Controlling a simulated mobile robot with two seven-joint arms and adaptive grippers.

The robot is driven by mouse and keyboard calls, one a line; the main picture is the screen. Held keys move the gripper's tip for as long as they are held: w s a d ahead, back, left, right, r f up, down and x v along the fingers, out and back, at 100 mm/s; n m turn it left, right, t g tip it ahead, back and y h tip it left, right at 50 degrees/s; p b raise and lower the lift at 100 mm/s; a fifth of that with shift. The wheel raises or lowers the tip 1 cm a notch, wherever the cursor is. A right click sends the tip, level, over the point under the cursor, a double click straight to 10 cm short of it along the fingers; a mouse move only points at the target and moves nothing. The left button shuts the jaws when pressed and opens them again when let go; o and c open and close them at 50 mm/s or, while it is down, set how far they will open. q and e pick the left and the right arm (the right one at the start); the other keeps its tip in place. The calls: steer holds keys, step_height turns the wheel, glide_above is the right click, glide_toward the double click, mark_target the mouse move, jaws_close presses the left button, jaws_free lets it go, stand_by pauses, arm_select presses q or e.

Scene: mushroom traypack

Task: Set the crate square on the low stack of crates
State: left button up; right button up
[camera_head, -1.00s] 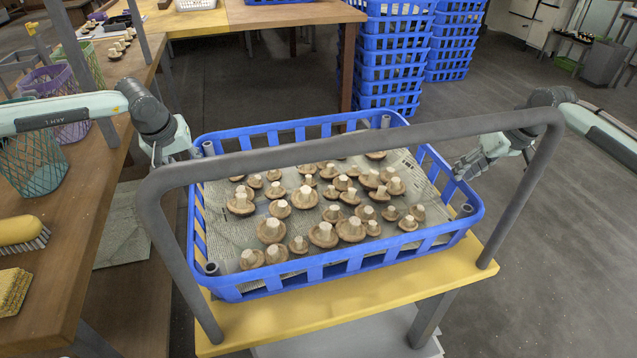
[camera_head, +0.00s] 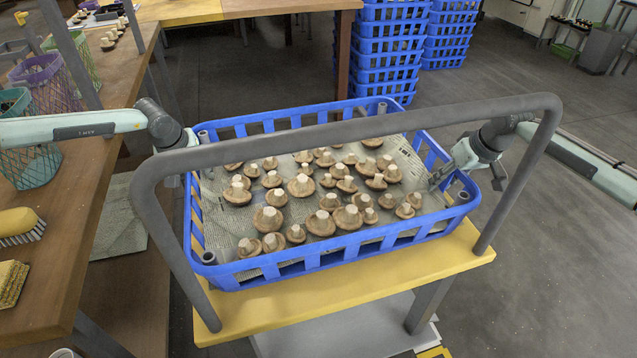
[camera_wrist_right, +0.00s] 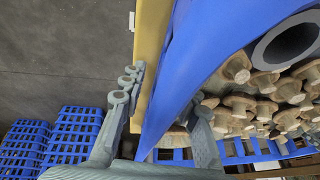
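A blue crate (camera_head: 330,262) of brown mushrooms on a printed liner sits on a yellow-topped cart (camera_head: 350,296), behind the cart's grey handle. Its blue wall also shows in the right wrist view (camera_wrist_right: 190,65). My right gripper (camera_head: 440,178) is at the crate's right wall. In the wrist view its fingers (camera_wrist_right: 165,100) are apart, one on each side of the wall, with a gap beside the outer finger. My left gripper (camera_head: 192,160) is at the crate's left wall; its fingers are hidden. Blue crate stacks (camera_head: 388,48) stand at the back, tops cut off; I cannot tell which is low.
The grey handle (camera_head: 350,128) arches across the front of the crate. A wooden bench (camera_head: 60,250) at the left holds mesh baskets (camera_head: 30,165), a brush (camera_head: 18,226) and a sponge (camera_head: 10,282). A wooden table (camera_head: 290,8) stands behind. The floor at the right is clear.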

arm_select(q)
steer(key=shift+f, duration=0.1)
arm_select(e)
steer(key=shift+f, duration=0.1)
arm_select(q)
steer(key=shift+c, duration=0.4)
arm_select(e)
steer(key=shift+c, duration=0.4)
arm_select(q)
jaws_close()
arm_select(e)
jaws_close()
arm_select(q)
steer(key=shift+w+r, duration=0.15)
steer(key=shift+r, duration=0.1)
arm_select(e)
steer(key=shift+w+r, duration=0.15)
steer(key=shift+r, duration=0.1)
